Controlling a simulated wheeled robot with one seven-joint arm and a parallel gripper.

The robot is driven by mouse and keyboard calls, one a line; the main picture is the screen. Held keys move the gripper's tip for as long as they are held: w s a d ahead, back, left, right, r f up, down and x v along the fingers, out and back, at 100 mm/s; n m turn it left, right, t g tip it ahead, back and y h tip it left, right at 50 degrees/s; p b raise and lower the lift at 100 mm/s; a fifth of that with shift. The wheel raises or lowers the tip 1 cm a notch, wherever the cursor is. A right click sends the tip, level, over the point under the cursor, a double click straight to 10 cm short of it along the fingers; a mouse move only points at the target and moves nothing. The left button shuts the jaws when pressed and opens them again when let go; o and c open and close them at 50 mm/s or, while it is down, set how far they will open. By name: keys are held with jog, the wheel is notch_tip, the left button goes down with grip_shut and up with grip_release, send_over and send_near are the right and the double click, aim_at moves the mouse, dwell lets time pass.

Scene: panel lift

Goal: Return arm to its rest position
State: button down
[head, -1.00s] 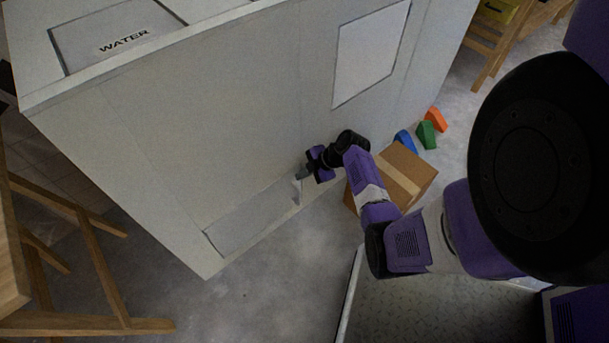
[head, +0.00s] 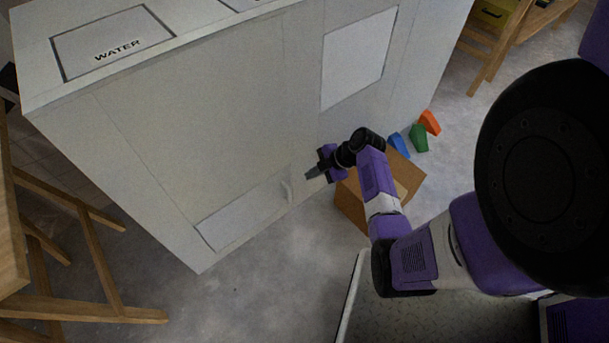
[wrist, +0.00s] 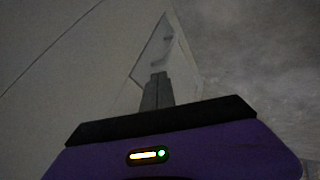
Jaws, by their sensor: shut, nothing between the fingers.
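My gripper (head: 311,173) is shut and empty, in front of the white cabinet (head: 180,130). In the head view it appears just right of the light handle (head: 287,191) on the low panel (head: 240,217), and apart from it. In the wrist view the fingers (wrist: 157,92) are together, and the low panel (wrist: 165,52) with its handle shows beyond them. The low panel looks flush with the cabinet front. My arm reaches from the right side of the head view toward the cabinet.
A cardboard box (head: 352,208) sits on the floor behind my arm, partly hidden. Blue (head: 399,144), green (head: 418,138) and orange (head: 430,122) wedges lie beyond it. A wooden frame (head: 85,315) stands at left. Floor in front of the low panel is clear.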

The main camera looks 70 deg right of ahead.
jog(key=shift+v, duration=1.05)
